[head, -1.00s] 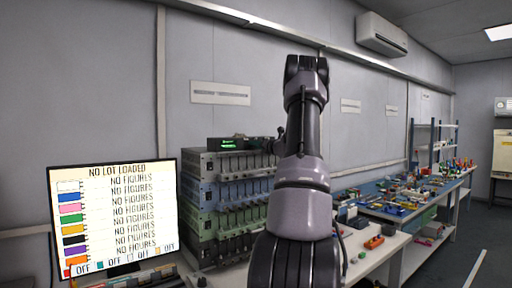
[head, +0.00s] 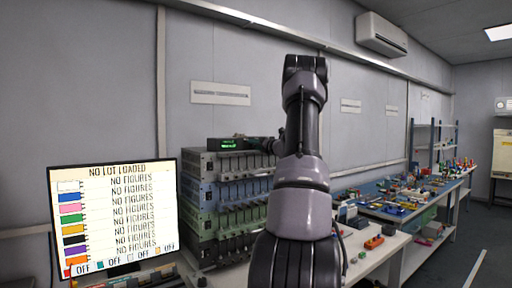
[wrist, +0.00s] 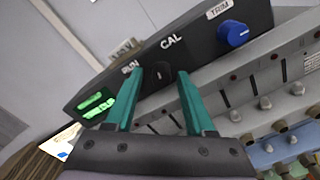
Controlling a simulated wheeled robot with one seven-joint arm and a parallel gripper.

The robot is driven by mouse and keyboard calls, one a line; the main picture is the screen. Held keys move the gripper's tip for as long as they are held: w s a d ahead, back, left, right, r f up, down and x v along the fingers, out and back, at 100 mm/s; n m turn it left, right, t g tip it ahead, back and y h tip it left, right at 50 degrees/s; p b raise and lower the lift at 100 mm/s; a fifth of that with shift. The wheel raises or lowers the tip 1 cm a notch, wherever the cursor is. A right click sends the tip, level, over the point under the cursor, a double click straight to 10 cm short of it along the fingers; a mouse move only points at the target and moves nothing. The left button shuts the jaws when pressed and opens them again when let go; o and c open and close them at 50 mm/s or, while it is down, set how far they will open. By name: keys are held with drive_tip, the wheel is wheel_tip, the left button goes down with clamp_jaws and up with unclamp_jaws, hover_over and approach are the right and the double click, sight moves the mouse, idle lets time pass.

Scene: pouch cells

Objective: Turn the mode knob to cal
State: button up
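The mode knob (wrist: 158,74) is a small dark knob on the front of a black instrument box (wrist: 200,48), with a short pale mark on its face. In the wrist view the word RUN (wrist: 130,67) is to its left and CAL (wrist: 171,41) is above and to its right. My gripper (wrist: 159,73) has two teal fingers, one on each side of the knob, with gaps visible between; I cannot tell whether they touch it. In the head view the box (head: 228,144) sits on top of the rack, and my arm hides the knob.
A blue TRIM knob (wrist: 233,33) is to the right on the same box, and a green display (wrist: 96,103) to the left. Below is a rack (head: 225,195) of stacked units with small knobs. A monitor (head: 115,215) reads NO LOT LOADED.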

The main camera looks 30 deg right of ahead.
drive_tip(key=shift+d+f, duration=0.1)
drive_tip(key=s+n, duration=1.1)
drive_tip(key=s+a+n+g+y, duration=0.1)
drive_tip(key=a+n, duration=0.3)
drive_tip(key=a, duration=0.5)
drive_tip(key=s+a+r+n+g+y, duration=0.1)
drive_tip(key=s+a+n+g+y, duration=0.1)
drive_tip(key=a, duration=0.7)
drive_tip(key=s+a+r+n+g+y, duration=0.1)
drive_tip(key=a+n+g+y, duration=0.2)
drive_tip(key=a, duration=0.7)
drive_tip(key=shift+s+n+g, duration=0.2)
drive_tip(key=shift+n+g, duration=0.1)
drive_tip(key=shift+n, duration=1)
drive_tip(key=shift+r, duration=0.1)
